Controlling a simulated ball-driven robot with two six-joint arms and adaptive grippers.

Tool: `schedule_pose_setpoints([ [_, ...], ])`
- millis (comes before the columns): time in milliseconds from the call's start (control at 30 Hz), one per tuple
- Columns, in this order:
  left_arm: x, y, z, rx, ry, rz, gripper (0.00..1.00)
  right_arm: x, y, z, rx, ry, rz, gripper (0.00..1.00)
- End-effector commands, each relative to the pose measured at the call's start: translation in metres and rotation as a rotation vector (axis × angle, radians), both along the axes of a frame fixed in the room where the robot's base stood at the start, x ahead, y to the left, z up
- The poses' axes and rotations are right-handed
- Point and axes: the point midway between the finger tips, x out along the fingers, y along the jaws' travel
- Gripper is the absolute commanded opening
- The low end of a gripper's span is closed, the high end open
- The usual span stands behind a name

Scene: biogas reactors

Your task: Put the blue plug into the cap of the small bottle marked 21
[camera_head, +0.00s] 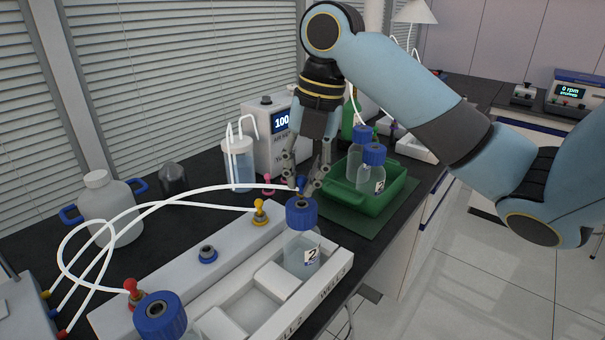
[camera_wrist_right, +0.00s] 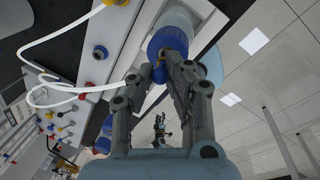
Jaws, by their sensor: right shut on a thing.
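The small bottle (camera_head: 301,252) has a blue cap (camera_head: 301,212) and a label on which I can read a 2; the rest of the label is unclear. It stands upright in the white rack (camera_head: 335,272). My right gripper (camera_head: 306,187) is shut on the blue plug (camera_head: 301,183), whose white tube runs off to the left. In the right wrist view the fingertips (camera_wrist_right: 172,66) meet close beside the blue cap (camera_wrist_right: 168,42). My left gripper does not show.
Another blue-capped bottle (camera_head: 158,316) stands in the near left of the rack. Yellow (camera_head: 260,212) and red (camera_head: 131,289) plugs with white tubes sit along it. A green tray (camera_head: 345,198) with blue-capped bottles and a pump box (camera_head: 265,140) stand behind.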

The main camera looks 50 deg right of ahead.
Motion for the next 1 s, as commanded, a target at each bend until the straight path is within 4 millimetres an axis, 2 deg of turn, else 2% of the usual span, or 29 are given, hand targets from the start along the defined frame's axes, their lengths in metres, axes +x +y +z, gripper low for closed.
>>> schedule_pose_setpoints([
  [1000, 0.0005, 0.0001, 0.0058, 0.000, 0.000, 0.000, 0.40, -0.0004, 0.0002, 0.0000, 0.000, 0.000, 0.000, 0.00],
])
